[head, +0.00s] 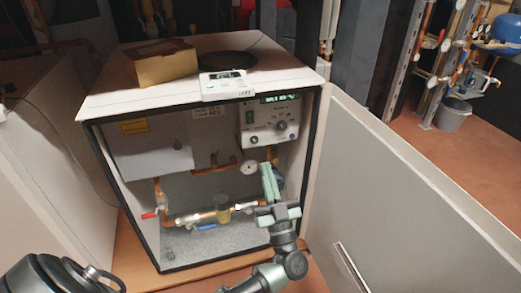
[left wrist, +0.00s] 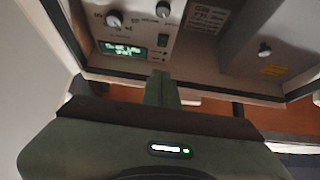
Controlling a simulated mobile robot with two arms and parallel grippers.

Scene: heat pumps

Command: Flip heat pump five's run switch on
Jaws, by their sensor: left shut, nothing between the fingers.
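A heat pump cabinet (head: 97,145) stands with its front open; I cannot read a number on it. The switch's position is too small to tell. My left gripper (head: 268,168) is shut and empty, below the panel; its fingers (left wrist: 162,78) point toward the switch, apparently apart from it. My right gripper is not in view.
An open door panel (head: 400,190) stands to the right of the cabinet. Pipes with a red-handled valve (head: 149,215) and a gauge (head: 249,167) are inside. A cardboard box (head: 162,64) and a white device (head: 226,85) lie on top. A grey bucket (head: 453,115) stands far right.

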